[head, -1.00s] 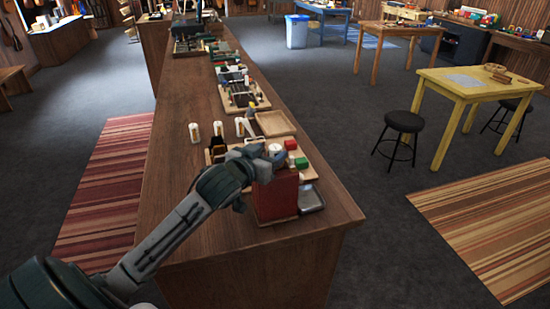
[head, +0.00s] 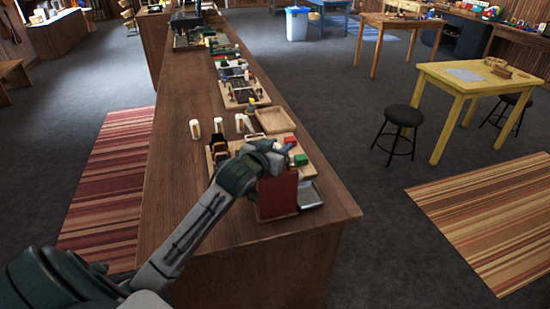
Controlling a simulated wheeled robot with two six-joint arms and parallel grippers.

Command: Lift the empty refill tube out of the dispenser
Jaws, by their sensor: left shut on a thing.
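A dark red box, which looks like the dispenser (head: 278,198), stands near the front end of the long wooden counter. My left gripper (head: 284,153) is just above its top, reaching in from the left. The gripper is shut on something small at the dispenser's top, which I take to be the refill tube. The tube is largely hidden by the gripper, so I cannot tell how far it is out of the dispenser. A small metal tray (head: 309,195) sits against the dispenser's right side. My right gripper is not in view.
White bottles (head: 195,129) stand on the counter (head: 178,190) left of a wooden board with small coloured blocks, including a green one (head: 301,160). An empty wooden tray (head: 275,120) lies behind. The counter's left front is clear.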

